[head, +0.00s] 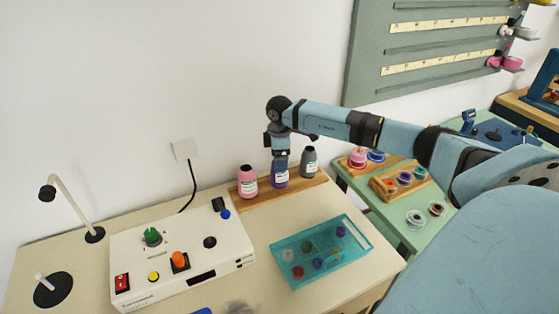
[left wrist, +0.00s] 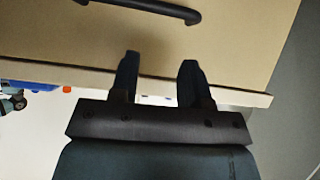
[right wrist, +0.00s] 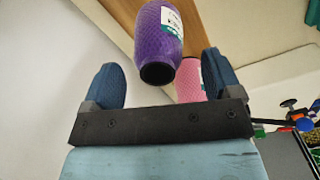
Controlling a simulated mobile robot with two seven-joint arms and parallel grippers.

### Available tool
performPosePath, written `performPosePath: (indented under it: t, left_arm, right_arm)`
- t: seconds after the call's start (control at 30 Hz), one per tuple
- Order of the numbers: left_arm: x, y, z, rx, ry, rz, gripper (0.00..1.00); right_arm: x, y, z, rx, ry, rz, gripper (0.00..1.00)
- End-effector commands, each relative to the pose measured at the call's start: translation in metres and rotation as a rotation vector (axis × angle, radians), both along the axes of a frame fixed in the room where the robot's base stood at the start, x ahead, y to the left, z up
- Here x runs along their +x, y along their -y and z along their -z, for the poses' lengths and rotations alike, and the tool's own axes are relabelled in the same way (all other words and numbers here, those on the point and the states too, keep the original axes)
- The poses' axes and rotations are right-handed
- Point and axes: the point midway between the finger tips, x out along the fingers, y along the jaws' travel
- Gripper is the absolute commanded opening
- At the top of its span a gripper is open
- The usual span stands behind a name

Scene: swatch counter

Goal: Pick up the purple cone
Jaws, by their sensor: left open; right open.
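The purple cone (head: 280,180) stands on a wooden strip at the back of the counter, between a pink cone (head: 247,182) and a grey cone (head: 309,162). My right gripper (head: 281,157) points down right above the purple cone and hides its top. In the right wrist view the purple cone (right wrist: 160,35) lies ahead, in line with the gap between the open fingers (right wrist: 163,75), with no finger seen touching it. The pink cone (right wrist: 189,80) is behind the right finger there. My left gripper (left wrist: 159,65) is open and empty, near a drawer front with a dark handle (left wrist: 140,5).
A white control box (head: 180,255) with knobs and buttons stands left of the cones. A teal tray (head: 320,255) with small round pieces is in front. A lamp (head: 70,205) stands at the left. A green table (head: 390,215) with spools adjoins at the right.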

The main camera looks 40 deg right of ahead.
Motion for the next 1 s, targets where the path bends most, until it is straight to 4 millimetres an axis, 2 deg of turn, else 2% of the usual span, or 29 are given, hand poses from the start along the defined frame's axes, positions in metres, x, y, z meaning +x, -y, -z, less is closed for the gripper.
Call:
performPosePath:
  t: [0.03,0.2,0.5,0.73,0.77,1.0]
  left_arm:
    - [0.0,0.0,0.012,0.001,0.001,0.0,0.43]
    - [0.0,-0.001,0.032,-0.001,-0.002,-0.003,0.43]
    - [0.002,0.0,0.025,-0.009,0.0,-0.007,0.43]
    - [0.002,0.0,0.027,-0.009,-0.004,-0.007,0.43]
    - [0.002,0.0,0.027,-0.009,-0.004,-0.007,0.43]
    - [0.001,0.0,0.029,-0.008,-0.007,-0.007,0.43]
  right_arm:
    - [0.0,0.001,0.014,0.0,-0.001,0.0,0.84]
    - [0.0,0.002,0.038,0.0,-0.002,0.0,0.84]
    - [0.0,0.002,0.04,0.001,-0.001,0.0,0.84]
    - [0.0,0.002,0.04,0.001,-0.001,0.0,0.31]
    - [0.0,0.002,0.04,0.001,-0.001,0.0,0.27]
    - [0.0,0.002,0.039,0.0,0.0,0.0,0.27]
